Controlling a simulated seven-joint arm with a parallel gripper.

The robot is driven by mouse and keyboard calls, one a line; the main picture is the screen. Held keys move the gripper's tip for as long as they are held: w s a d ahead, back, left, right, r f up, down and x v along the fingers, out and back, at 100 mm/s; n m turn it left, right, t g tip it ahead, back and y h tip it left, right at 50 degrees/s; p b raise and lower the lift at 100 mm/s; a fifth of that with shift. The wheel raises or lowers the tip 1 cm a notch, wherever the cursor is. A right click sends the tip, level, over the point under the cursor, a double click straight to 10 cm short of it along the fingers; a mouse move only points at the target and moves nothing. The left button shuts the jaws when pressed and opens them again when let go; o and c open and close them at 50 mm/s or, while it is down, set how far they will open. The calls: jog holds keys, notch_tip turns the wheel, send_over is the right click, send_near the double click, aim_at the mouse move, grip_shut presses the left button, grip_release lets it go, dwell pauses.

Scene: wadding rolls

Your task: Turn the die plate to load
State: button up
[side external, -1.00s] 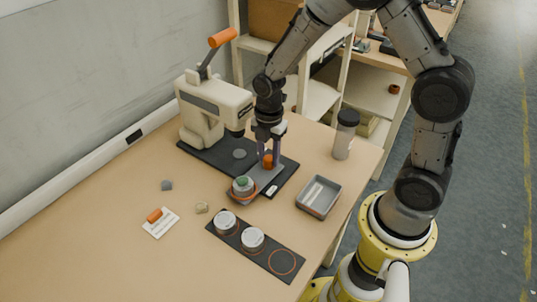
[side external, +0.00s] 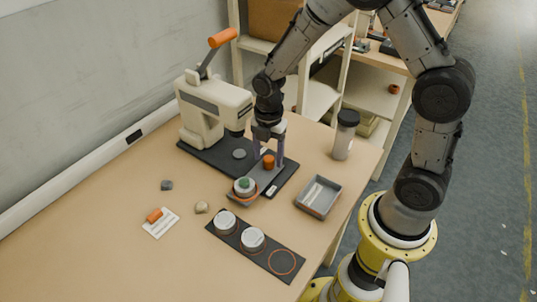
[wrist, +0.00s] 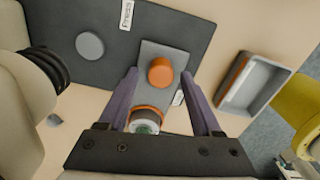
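The die plate (side external: 263,178) is a grey plate on the dark base of the press (side external: 213,108); it also shows in the wrist view (wrist: 150,50). An orange knob (side external: 268,162) stands up from it. At its front end, over the base's edge, sits a round cup (side external: 245,190) with an orange rim and something green inside. My gripper (side external: 268,160) is open, with one finger on each side of the knob and gaps between them. In the wrist view the knob (wrist: 160,72) lies between the spread fingertips. A small white label beside the plate is too small to read.
A grey disc (side external: 239,154) lies on the base under the press head. A grey tray (side external: 318,197) and a dark-lidded jar (side external: 345,135) stand at right. A dark mat (side external: 268,258) with two white-topped tins is in front. Two small lumps and a card lie at left.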

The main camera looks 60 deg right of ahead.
jog(key=shift+r, duration=0.1)
notch_tip(320, 180, up, 14)
jog(key=shift+f, duration=0.2)
dwell(0.5)
jog(key=s+r+m+t, duration=0.3)
jog(key=s+r, duration=0.4)
jog(key=r, duration=0.3)
jog(key=s+f+m+t, duration=0.2)
jog(key=s+m, duration=1)
jog(key=m, duration=0.5)
jog(key=shift+a+f, duration=0.15)
jog(key=shift+a, duration=0.25)
